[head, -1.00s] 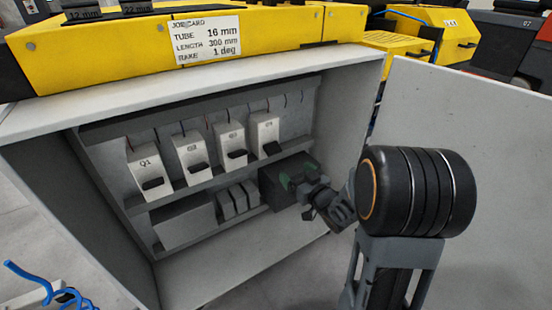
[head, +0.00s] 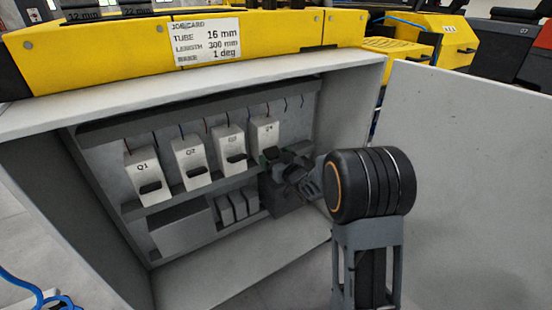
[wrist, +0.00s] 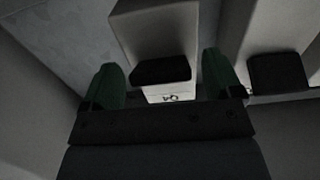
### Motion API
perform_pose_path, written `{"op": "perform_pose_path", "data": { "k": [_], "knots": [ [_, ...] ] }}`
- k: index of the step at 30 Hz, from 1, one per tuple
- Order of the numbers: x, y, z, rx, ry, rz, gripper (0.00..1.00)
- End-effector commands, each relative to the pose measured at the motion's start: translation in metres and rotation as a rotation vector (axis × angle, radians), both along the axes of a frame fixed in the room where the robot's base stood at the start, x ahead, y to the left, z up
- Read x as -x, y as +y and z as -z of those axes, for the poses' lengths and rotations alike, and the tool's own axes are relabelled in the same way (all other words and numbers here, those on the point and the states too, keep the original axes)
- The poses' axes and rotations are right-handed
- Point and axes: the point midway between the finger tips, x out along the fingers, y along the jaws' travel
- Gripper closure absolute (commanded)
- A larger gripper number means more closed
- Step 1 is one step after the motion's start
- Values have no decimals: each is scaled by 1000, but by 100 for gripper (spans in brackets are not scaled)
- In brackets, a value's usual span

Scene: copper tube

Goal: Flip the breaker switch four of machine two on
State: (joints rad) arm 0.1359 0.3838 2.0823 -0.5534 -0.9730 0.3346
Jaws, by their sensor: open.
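Breaker Q4 (head: 264,136) is the rightmost of the white breakers in the open cabinet. Its lower front is hidden by my gripper (head: 279,156) in the head view. In the wrist view, my gripper (wrist: 161,66) is open, with one green fingertip on each side of a black lever (wrist: 161,71). I cannot tell whether the fingers touch the lever. The white breaker body (wrist: 155,30) shows behind it, with a small upside-down label. A neighbouring lever (wrist: 279,74) stands to the right, outside the fingers.
Breakers Q1 (head: 144,171), Q2 (head: 190,155) and Q3 (head: 230,142) stand left of Q4, with black levers low on their fronts. A ledge runs beneath them. The cabinet's right wall and open door (head: 470,170) flank my arm. A job card (head: 207,42) sits above.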

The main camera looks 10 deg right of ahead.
Motion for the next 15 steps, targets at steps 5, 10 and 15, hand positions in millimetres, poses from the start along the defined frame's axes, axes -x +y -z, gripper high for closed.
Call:
{"op": "perform_pose_path", "data": {
  "k": [5,10,15],
  "knots": [
    [0,0,0,0,0,0,15],
    [0,0,0,0,0,0,28],
    [0,0,0,0,0,0,45]
  ]
}}
